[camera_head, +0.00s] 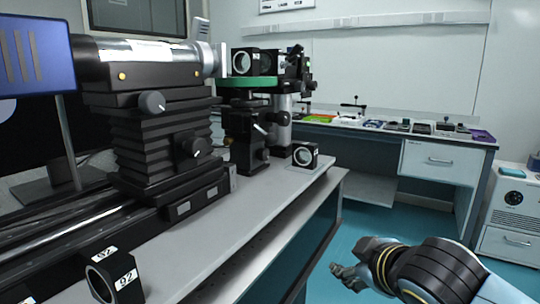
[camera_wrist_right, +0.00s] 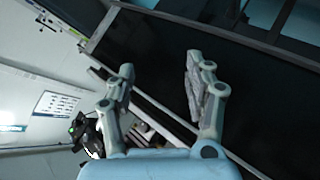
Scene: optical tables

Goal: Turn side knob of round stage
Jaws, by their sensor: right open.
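A round green stage (camera_head: 250,82) sits on a black post assembly near the back end of the optical table, with a black cube mount (camera_head: 254,62) on top. A small silver knob or lever (camera_head: 260,128) shows on the side of the black assembly below it; I cannot tell if it is the side knob. My right gripper (camera_head: 345,272) is low at the right in the head view, beyond the table's edge and well apart from the stage. In the wrist view its two fingers (camera_wrist_right: 160,80) are spread with nothing between them. My left gripper is not in view.
A black bellows stand (camera_head: 150,140) with knobs carries a large cylinder (camera_head: 140,60) at the left. Cube mounts stand at the table's front (camera_head: 115,277) and near its back edge (camera_head: 305,155). A side bench (camera_head: 400,128) holds several small items. The teal floor (camera_head: 385,215) is clear.

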